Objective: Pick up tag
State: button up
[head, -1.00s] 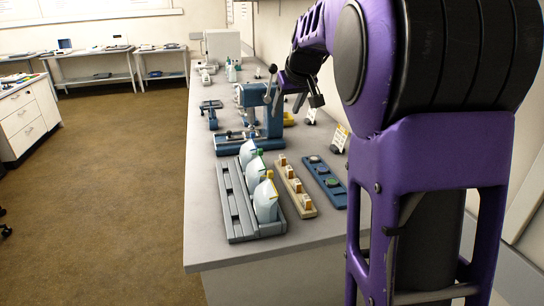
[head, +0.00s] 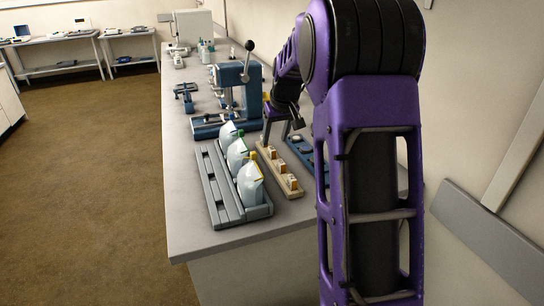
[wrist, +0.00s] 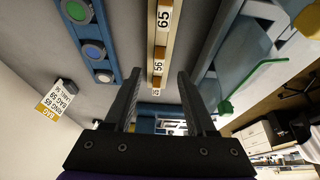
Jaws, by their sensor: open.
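Several small white-faced tags sit in a row on a beige rack (head: 266,163) on the bench. In the wrist view one tag reads 65 (wrist: 163,18), one reads 56 (wrist: 158,66), and a smaller one farther along (wrist: 156,92) is hard to read. My gripper (wrist: 160,73) is open and empty, its two fingers on either side of the row in the picture, near the tag reading 56. The gap to the tags cannot be judged. In the head view my gripper (head: 277,137) hangs at the far end of the beige rack, partly hidden by my arm.
A blue strip with round discs (wrist: 97,50) lies beside the beige rack, near the wall. A printed card (wrist: 57,98) stands beyond it. On the other side a grey rack (head: 219,198) holds pale bags with coloured clips. A blue lever press (head: 228,78) stands behind.

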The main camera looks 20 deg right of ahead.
aim_at(272, 148)
jog(key=shift+w+b+x, duration=0.15)
jog(key=shift+b+x, duration=0.05)
jog(key=shift+x, duration=1.2)
jog(key=shift+w+b+x, duration=0.15)
jog(key=shift+x, duration=1.25)
jog(key=shift+r, duration=0.15)
grip_shut()
